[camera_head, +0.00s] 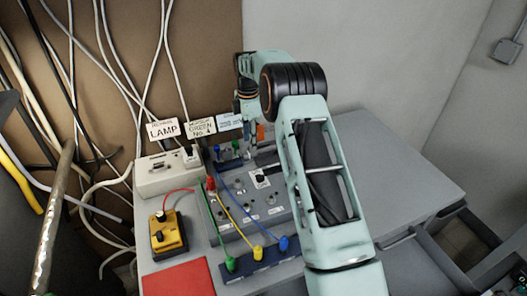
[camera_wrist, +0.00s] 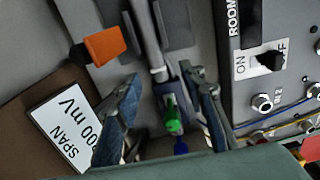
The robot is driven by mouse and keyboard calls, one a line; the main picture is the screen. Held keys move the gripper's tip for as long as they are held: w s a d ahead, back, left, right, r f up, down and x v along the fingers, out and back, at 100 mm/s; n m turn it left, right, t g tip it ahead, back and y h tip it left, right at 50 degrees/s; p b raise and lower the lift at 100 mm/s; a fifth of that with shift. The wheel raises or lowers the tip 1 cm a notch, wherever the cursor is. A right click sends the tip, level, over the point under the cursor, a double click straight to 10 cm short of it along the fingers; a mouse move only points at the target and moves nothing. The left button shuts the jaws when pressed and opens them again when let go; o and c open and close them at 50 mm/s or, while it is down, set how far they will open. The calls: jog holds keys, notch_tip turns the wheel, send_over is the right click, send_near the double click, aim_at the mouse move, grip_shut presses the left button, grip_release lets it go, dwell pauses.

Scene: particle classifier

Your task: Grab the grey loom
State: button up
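A grey rod-like piece (camera_wrist: 156,45), which may be the grey loom, runs down from the top of the wrist view. A green plug (camera_wrist: 172,118) and a dark blue plug (camera_wrist: 181,146) show below it. My gripper (camera_wrist: 162,85) is open, with one blue-grey finger on each side of this line of parts. I cannot tell whether either finger touches it. In the head view, a dark bar with green and blue plugs (camera_head: 236,147) lies at the back of the grey panel, beneath my wrist. My arm partly hides that area and the fingertips.
The grey control panel (camera_head: 262,206) has switches and a front bar (camera_head: 262,262) with coloured plugs and wires. A yellow box (camera_head: 168,236), red square (camera_head: 178,279) and white socket box (camera_head: 166,173) lie left. Label cards (camera_head: 200,127) stand behind. The right tabletop (camera_head: 400,180) is clear.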

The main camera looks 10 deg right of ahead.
aim_at(264, 151)
jog(key=shift+w+f, duration=0.2)
jog(key=shift+f, duration=2.5)
jog(key=shift+c, duration=0.6)
grip_shut()
